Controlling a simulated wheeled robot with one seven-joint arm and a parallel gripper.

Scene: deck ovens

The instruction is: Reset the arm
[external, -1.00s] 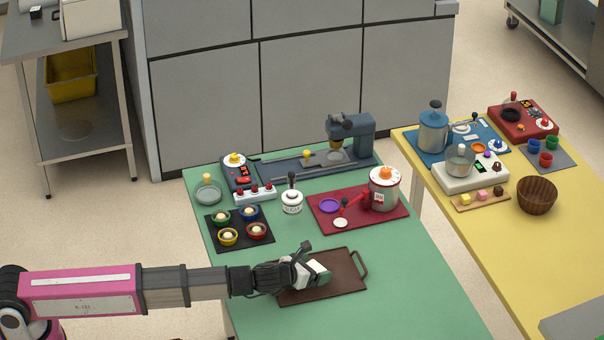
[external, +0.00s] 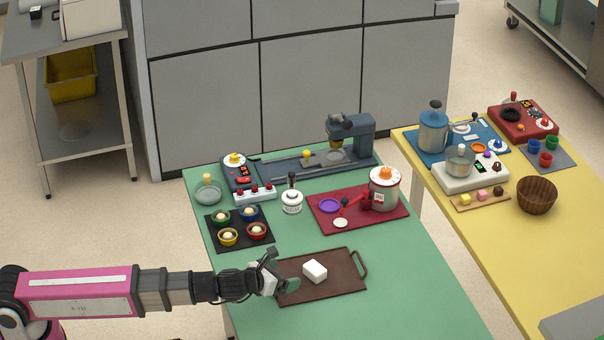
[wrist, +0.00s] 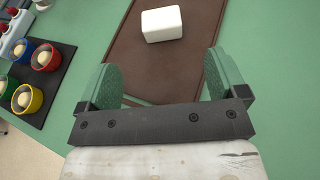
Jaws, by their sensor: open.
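My gripper (external: 280,273) is at the left edge of a brown tray on the green table. Its jaws are open with nothing between them. In the wrist view the two green fingers (wrist: 162,88) stand apart over the near end of the brown tray (wrist: 127,60). A white block (external: 315,271) lies on the brown tray (external: 345,286), to the right of and apart from my gripper. It also shows beyond the fingertips in the wrist view (wrist: 162,24).
A black mat (external: 240,242) with several coloured cups lies behind my gripper. A red mat (external: 395,217) with a canister (external: 384,190) and a blue-grey machine (external: 352,135) stand farther back. The green table (external: 415,300) is clear right of the tray. A yellow table (external: 560,260) stands at right.

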